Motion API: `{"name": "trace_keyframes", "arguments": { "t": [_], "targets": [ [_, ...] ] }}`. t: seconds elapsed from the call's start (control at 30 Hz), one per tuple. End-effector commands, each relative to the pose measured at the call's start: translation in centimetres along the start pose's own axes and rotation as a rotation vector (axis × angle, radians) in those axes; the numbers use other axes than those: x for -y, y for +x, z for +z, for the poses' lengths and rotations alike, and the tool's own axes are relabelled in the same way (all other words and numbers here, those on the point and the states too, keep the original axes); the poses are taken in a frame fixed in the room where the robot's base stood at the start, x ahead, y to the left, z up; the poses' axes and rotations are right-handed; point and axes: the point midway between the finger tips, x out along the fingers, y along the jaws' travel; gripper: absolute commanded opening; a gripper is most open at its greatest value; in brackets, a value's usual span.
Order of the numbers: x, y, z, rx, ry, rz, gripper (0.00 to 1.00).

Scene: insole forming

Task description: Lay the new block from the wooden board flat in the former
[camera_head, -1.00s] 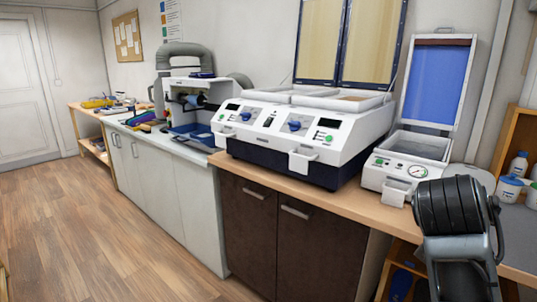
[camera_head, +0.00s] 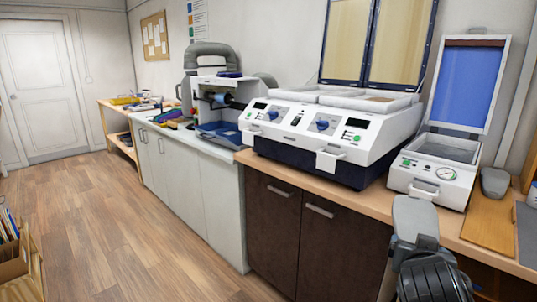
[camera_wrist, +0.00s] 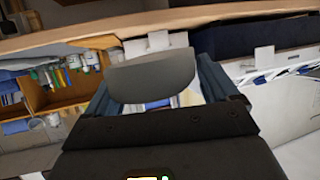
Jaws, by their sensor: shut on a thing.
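In the wrist view my gripper (camera_wrist: 160,92) has its two blue-grey fingers on either side of a smooth grey rounded block (camera_wrist: 150,75) and is shut on it, clear of the worktop. In the head view my arm shows at the lower right, but the gripper and held block are not visible. The wooden board (camera_head: 488,222) lies on the worktop at the right, with another grey rounded block (camera_head: 494,182) at its far end. Left of it stands a small white machine (camera_head: 430,183) with a gauge and raised blue lid, seemingly the former; its tray looks empty.
A larger white and dark-blue machine (camera_head: 330,140) with raised lids stands left of the small one. A grinding machine (camera_head: 215,100) is farther left. Dark cabinets (camera_head: 300,230) are below the worktop. The wooden floor (camera_head: 110,210) at the left is open. A box of folders (camera_head: 12,250) is at lower left.

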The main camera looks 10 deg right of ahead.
Motion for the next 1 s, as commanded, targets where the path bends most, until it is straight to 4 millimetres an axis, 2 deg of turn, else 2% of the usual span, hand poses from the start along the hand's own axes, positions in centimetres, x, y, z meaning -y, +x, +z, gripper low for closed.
{"name": "trace_keyframes", "arguments": {
  "t": [0.03, 0.23, 0.4, 0.5, 0.6, 0.7, 0.83, 1.0],
  "targets": [
    [1.3, 0.1, 2.4, 0.007, -0.026, -0.051, 0.30],
    [5.6, -0.5, 11.9, 0.009, -0.116, -0.268, 0.30],
    [7.2, -2.3, 20.0, 0.008, -0.183, -0.430, 0.30],
    [7.2, -3.5, 23.8, 0.007, -0.214, -0.504, 0.30],
    [6.9, -4.4, 26.5, 0.004, -0.233, -0.557, 0.30],
    [6.6, -5.1, 28.2, 0.001, -0.245, -0.590, 0.30],
    [6.3, -5.5, 29.1, -0.001, -0.249, -0.607, 0.30],
    [6.3, -5.5, 29.1, -0.003, -0.249, -0.609, 0.30]
  ]
}}
